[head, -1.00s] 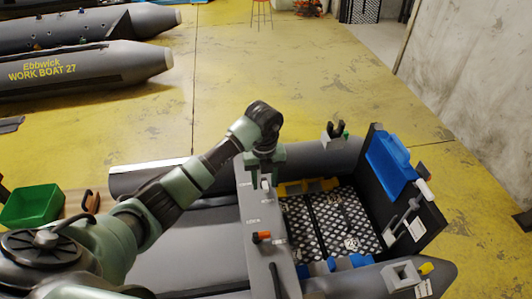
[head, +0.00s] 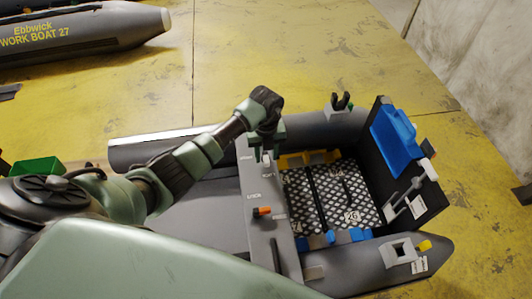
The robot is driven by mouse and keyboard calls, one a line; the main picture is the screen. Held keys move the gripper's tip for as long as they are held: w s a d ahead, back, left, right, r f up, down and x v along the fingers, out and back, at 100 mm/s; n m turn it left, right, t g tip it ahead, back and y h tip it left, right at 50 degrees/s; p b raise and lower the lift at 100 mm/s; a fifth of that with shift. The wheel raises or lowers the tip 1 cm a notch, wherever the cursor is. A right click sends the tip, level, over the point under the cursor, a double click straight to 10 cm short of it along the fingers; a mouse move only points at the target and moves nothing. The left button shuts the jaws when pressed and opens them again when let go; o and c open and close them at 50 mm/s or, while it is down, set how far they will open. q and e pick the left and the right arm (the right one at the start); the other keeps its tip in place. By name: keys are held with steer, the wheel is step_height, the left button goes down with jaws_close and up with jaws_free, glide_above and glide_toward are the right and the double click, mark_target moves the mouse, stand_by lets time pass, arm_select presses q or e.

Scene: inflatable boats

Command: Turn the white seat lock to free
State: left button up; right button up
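The grey seat board (head: 258,238) runs across the inflatable boat. A small white lock (head: 266,157) shows near the seat's far end, partly hidden by my gripper. My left gripper (head: 266,148) points down over that end of the seat, right at the white lock. Its fingertips are small and dark here, so I cannot tell whether they are open, shut or touching the lock. Small labels lie on the seat near the lock, too small to read surely. My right gripper is not in view.
An orange-and-black lever (head: 262,212) sits mid-seat. Behind it are a patterned floor panel (head: 342,212), a yellow part (head: 300,160) and a blue item (head: 393,142) on the transom. A green bin (head: 38,166) stands at left. Yellow floor is free beyond the boat.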

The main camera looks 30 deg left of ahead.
arm_select(q)
steer(key=c, duration=0.8)
jaws_close()
